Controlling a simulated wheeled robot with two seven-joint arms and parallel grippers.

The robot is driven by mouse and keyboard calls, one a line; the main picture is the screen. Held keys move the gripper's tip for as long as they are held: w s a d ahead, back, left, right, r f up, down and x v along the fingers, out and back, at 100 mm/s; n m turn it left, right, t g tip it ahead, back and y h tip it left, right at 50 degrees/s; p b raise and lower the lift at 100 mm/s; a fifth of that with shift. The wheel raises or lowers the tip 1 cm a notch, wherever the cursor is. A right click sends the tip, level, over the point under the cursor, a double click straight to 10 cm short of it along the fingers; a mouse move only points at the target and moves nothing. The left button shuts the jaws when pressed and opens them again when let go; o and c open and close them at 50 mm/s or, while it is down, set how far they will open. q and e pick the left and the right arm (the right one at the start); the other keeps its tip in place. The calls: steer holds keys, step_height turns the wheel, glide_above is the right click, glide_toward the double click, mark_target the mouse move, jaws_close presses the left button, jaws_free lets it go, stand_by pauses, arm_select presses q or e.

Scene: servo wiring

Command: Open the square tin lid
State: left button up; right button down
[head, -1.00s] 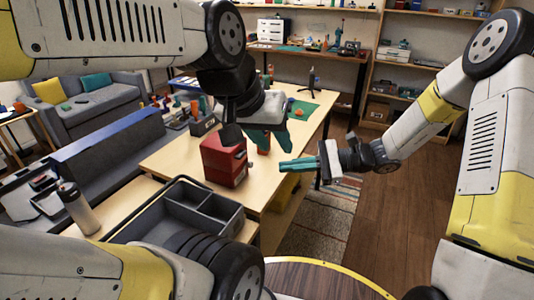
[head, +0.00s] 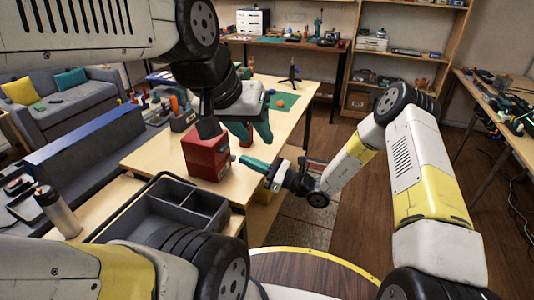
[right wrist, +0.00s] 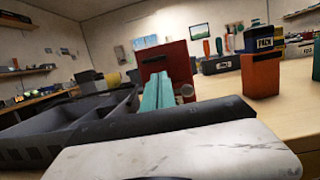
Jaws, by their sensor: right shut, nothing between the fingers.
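The square tin is a red box (head: 207,157) on the pale wooden table, upright, with a small knob on its right side. The tin also shows in the right wrist view (right wrist: 178,54), directly beyond the fingers, with the round knob just right of them. My right gripper (head: 251,163) is shut and empty, its teal fingertips pointing at the tin's right side, close to it; I cannot tell whether they touch. My left gripper (head: 250,132) is above and behind the tin, its teal fingers apart and pointing down, with nothing seen between them. Its wrist hides part of the tin's top.
A grey divided tray (head: 160,212) stands in front of the tin. A bottle (head: 58,212) stands left of the tray. An orange box (right wrist: 261,75) stands on the table right of the tin in the right wrist view. Open floor lies right of the table.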

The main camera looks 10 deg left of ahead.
mark_target(226, 146)
steer(key=shift+x, duration=2.4)
steer(key=shift+r, duration=0.1)
steer(key=a+r+h, duration=0.1)
steer(key=r, duration=0.1)
steer(key=a+r+h, duration=0.1)
steer(key=r+h, duration=0.1)
steer(key=r, duration=0.1)
steer(key=a+r+h, duration=0.1)
steer(key=r, duration=0.1)
steer(key=shift+w+r+g+h, duration=0.1)
steer(key=shift+r+g+h, duration=0.1)
steer(key=shift+g+h, duration=0.15)
steer(key=a+r+h, duration=0.1)
steer(key=a, duration=0.1)
steer(key=a+r+h, duration=0.1)
steer(key=r+h, duration=0.1)
steer(key=a+r+h, duration=0.2)
steer(key=shift+w+a, duration=0.3)
steer(key=shift+a, duration=0.05)
steer(key=shift+a+r+g+h, duration=0.15)
steer(key=shift+a+g+h, duration=0.1)
steer(key=shift+a, duration=0.1)
steer(key=w+a+r, duration=0.1)
steer(key=a, duration=1.1)
steer(key=shift+w+a, duration=0.25)
steer(key=shift+a, duration=0.1)
